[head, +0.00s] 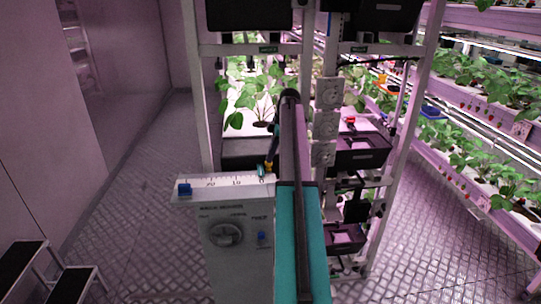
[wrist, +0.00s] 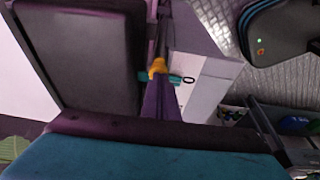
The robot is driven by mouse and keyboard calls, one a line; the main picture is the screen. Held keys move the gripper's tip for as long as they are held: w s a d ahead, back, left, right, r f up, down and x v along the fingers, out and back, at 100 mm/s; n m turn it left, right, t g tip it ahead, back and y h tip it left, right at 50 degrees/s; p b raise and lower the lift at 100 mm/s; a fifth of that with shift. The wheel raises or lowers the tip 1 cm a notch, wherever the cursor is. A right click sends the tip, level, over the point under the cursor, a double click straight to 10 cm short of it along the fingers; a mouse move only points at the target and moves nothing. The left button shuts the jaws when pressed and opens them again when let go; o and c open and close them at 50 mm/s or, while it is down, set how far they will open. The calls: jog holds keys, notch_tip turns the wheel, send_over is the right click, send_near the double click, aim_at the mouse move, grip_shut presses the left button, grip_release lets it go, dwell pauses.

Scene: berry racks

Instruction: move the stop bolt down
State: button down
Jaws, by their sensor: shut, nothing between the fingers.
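My gripper (head: 269,162) hangs at the right end of the white scale panel (head: 222,188), shut, with a yellow tip. In the wrist view its shut fingers (wrist: 157,70) show dark with the yellow tip. A small teal piece, apparently the stop bolt (head: 261,171), is right beside the tip. In the wrist view the teal bolt (wrist: 174,79) lies crosswise next to the yellow tip and has a dark ring (wrist: 188,80) at its right end. I cannot tell whether the tip touches it. The bolt's left end is partly hidden.
A blue block (head: 184,189) sits at the panel's left end. A round knob (head: 226,234) and a blue switch (head: 262,237) are on the white box below. Plant racks (head: 345,150) stand behind and right. A step stool (head: 45,272) is at left. Floor between is clear.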

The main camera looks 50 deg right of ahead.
jog(key=shift+a+f, duration=0.1)
jog(key=shift+f, duration=0.1)
jog(key=shift+r+p, duration=1.1)
jog(key=shift+r, duration=1.3)
jog(key=shift+s+d+r+b, duration=0.1)
jog(key=shift+d+r+b, duration=0.15)
jog(key=shift+b, duration=0.1)
jog(key=b+v, duration=0.2)
jog(key=v, duration=0.7)
jog(key=shift+a, duration=0.2)
